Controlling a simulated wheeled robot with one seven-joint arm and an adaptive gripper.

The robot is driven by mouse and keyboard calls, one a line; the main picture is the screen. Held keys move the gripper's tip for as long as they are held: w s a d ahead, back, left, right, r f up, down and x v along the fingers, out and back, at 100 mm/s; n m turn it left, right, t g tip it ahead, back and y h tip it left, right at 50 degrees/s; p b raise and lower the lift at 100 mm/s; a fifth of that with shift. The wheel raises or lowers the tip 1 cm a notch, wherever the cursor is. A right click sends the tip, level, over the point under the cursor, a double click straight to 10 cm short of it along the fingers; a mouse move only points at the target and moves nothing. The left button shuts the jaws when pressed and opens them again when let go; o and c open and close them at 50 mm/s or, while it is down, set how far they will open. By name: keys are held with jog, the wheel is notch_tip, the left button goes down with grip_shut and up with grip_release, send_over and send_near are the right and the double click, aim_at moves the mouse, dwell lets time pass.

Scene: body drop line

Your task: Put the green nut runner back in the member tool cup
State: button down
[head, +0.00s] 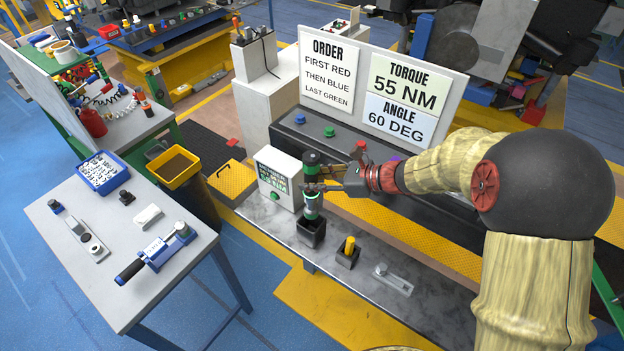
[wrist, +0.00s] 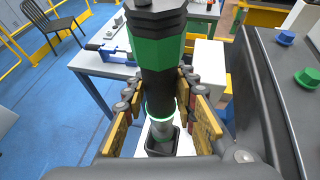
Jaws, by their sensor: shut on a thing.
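The green nut runner (head: 312,205) is upright, black and green with a grey lower end. My gripper (head: 322,187) is shut around its middle from the right. In the wrist view the runner (wrist: 160,55) stands between the two fingers of my gripper (wrist: 161,110). A dark square cup (head: 311,236) stands on the grey bench directly below the runner; it also shows in the wrist view (wrist: 183,146). The runner's lower end is at the cup's mouth. I cannot tell how far inside it is.
A white box with a green display (head: 276,183) stands close behind left of the runner. A smaller dark holder with a yellow piece (head: 349,246) and a grey metal plate (head: 394,279) are to the right on the bench. A white table (head: 110,270) with tools is at left.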

aim_at(315, 208)
jog(key=shift+f+b, duration=1.15)
jog(key=shift+f, duration=0.4)
jog(key=shift+f+b, duration=3.45)
jog(key=shift+f, duration=1.3)
dwell(1.1)
jog(key=c, duration=1.3)
grip_release()
jog(key=shift+f, duration=0.1)
jog(key=shift+c, duration=0.2)
